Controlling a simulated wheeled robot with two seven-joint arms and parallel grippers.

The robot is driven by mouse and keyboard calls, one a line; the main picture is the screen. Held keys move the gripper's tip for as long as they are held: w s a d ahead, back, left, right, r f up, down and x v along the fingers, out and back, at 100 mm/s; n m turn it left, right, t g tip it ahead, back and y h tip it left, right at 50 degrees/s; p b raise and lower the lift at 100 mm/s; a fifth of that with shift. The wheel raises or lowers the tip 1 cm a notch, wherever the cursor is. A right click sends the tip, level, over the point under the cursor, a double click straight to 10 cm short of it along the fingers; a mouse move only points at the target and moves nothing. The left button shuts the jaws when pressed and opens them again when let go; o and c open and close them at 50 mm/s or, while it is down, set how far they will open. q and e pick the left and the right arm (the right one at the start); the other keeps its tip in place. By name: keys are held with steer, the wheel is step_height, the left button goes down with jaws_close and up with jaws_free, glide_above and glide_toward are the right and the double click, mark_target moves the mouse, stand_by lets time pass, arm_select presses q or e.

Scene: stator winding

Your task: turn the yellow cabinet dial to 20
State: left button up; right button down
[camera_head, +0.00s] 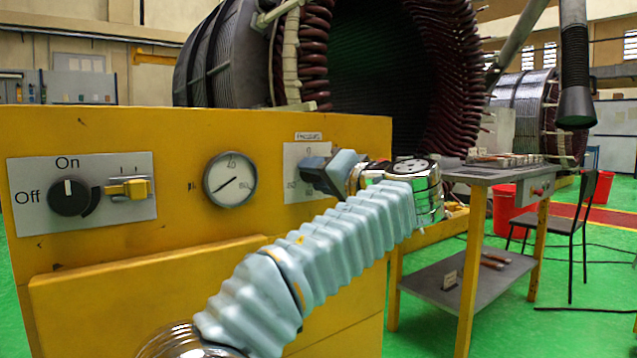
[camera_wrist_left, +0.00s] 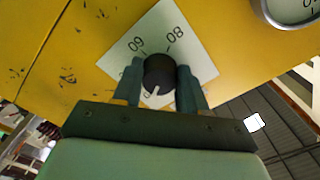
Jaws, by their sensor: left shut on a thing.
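The yellow cabinet (camera_head: 215,135) stands in front of me. Its dial is a round black knob (camera_wrist_left: 158,70) on a white plate, with figures at the upper left and upper right of the knob in the left wrist view. A small white mark on the knob points down toward the palm there. My left gripper (camera_wrist_left: 160,78) has one finger on each side of the knob and is shut on it. In the head view the left gripper (camera_head: 318,174) covers most of the plate (camera_head: 294,155), hiding the knob. My right gripper is not in view.
An On/Off switch (camera_head: 70,196), a small yellow switch (camera_head: 128,188) and a round gauge (camera_head: 230,179) sit left of the dial on the same panel. A grey table (camera_head: 500,175) and a chair (camera_head: 570,220) stand to the right. A large stator (camera_head: 225,55) rises behind.

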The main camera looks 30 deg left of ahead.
arm_select(q)
steer(key=shift+f, duration=0.15)
stand_by(0.4)
steer(key=o, duration=1.1)
steer(key=shift+c, duration=0.2)
steer(key=v, duration=1.4)
steer(key=shift+a, duration=0.1)
